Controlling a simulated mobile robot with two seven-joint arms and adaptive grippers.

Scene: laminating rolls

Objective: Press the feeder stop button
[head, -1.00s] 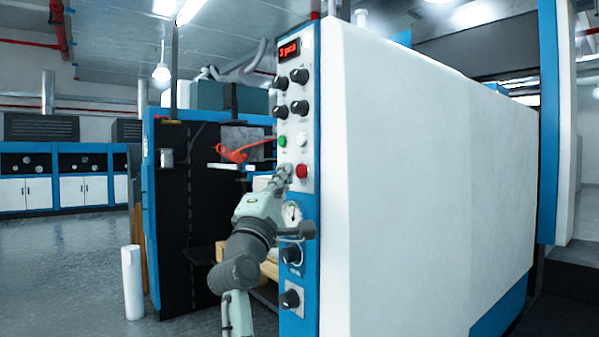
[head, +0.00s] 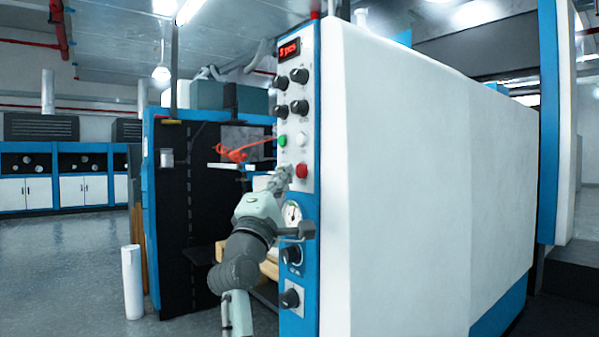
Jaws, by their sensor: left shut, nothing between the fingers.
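The control panel (head: 311,130) is a narrow white and blue strip on the near edge of the big machine. A red button (head: 302,170) sits on its lower white part. A green button (head: 283,141) and a white button (head: 302,139) are above it. My left gripper (head: 287,171) is shut and empty, with its fingertips just left of the red button. I cannot tell whether they touch the panel. The gripper hides the panel's left part at that height. My right gripper is not in view.
Several black knobs (head: 299,76) and a red display (head: 289,49) are higher on the panel. A gauge (head: 292,213) and more knobs (head: 290,299) lie below the gripper. A white roll (head: 132,282) stands on the floor at left. Open floor (head: 70,260) lies beyond it.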

